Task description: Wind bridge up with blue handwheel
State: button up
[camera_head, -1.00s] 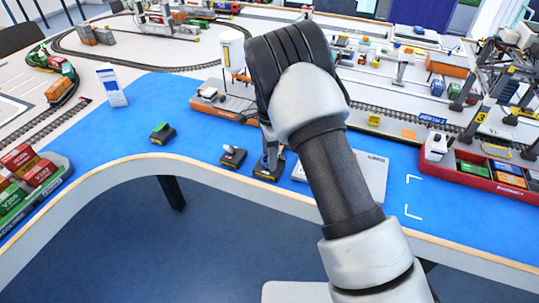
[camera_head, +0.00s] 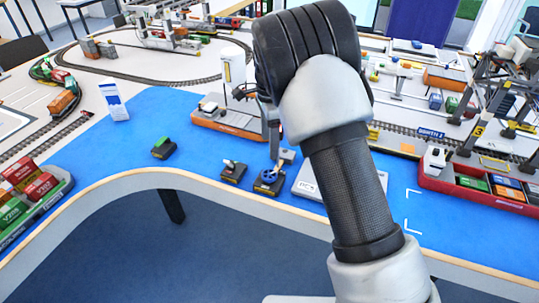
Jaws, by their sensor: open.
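The blue handwheel (camera_head: 269,177) sits on a small dark control box on the blue table edge, in clear view just left of my forearm. My gripper (camera_head: 273,135) is mostly hidden behind my dark wrist and forearm. The part that shows is above and behind the handwheel and looks apart from it. It is open, with nothing seen in it. I cannot pick out the bridge for certain; my arm covers part of the layout behind.
A lever box (camera_head: 233,171) and a green-topped box (camera_head: 163,148) stand left of the handwheel. A grey panel (camera_head: 309,184) lies to its right, partly under my arm. An orange-based model (camera_head: 226,126) stands behind. A red tray (camera_head: 470,188) sits at right.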

jog(key=shift+r, duration=2.4)
dwell(0.8)
